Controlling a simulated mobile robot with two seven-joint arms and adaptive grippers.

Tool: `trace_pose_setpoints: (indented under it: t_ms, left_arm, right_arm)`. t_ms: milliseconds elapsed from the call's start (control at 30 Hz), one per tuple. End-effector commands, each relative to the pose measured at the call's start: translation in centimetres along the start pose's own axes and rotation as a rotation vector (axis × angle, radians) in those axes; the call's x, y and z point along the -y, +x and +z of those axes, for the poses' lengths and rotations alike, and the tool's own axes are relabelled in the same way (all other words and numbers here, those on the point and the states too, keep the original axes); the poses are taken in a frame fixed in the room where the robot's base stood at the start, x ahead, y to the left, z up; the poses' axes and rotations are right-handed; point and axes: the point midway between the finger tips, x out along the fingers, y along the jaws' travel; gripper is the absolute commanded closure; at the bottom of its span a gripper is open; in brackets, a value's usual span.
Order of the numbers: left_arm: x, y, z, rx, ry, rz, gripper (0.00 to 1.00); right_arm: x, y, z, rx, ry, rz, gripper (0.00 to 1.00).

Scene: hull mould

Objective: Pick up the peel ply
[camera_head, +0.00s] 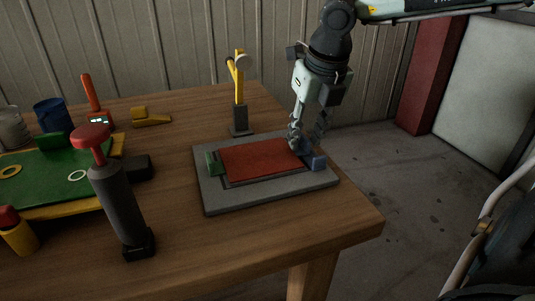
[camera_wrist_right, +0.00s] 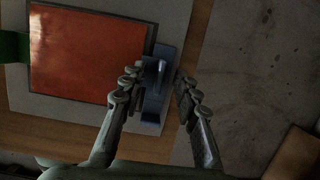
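A flat red sheet (camera_head: 260,159), which I take to be the peel ply, lies on a grey plate (camera_head: 225,203) at the table's right end. It also shows in the right wrist view (camera_wrist_right: 85,52). A green block (camera_head: 214,163) sits at its left edge and a blue block (camera_head: 318,162) at its right edge. My right gripper (camera_head: 308,145) is low over the plate's right side. In the right wrist view its open fingers stand either side of the blue block (camera_wrist_right: 153,95); whether they touch it I cannot tell. My left gripper is not in view.
The wooden table (camera_head: 280,240) ends just right of the plate. A yellow lamp-like stand (camera_head: 239,95) is behind the plate. A dark cylinder with a red knob (camera_head: 118,200) stands left, before a green board (camera_head: 45,180). A blue cup (camera_head: 53,117) is at far left.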

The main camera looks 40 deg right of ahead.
Motion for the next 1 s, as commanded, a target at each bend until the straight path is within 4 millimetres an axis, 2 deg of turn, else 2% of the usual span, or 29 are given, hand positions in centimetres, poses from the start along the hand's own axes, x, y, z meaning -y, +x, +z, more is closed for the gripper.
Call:
trace_pose_setpoints:
  t_ms: [100,333,733,867,1000]
  left_arm:
    - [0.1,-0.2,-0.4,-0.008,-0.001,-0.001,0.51]
    - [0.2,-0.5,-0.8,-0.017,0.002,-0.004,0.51]
    - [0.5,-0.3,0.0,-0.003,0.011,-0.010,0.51]
    - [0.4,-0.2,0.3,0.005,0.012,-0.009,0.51]
    - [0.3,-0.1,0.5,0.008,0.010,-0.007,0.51]
  right_arm:
    - [0.0,0.0,0.0,0.000,0.000,0.000,0.71]
    - [0.0,-0.1,0.0,0.000,0.000,0.001,1.00]
    - [0.0,-0.5,0.2,0.003,0.001,0.000,1.00]
    - [0.0,-2.3,0.8,0.006,0.002,0.001,1.00]
    - [0.0,-5.2,1.6,0.006,0.002,0.001,1.00]
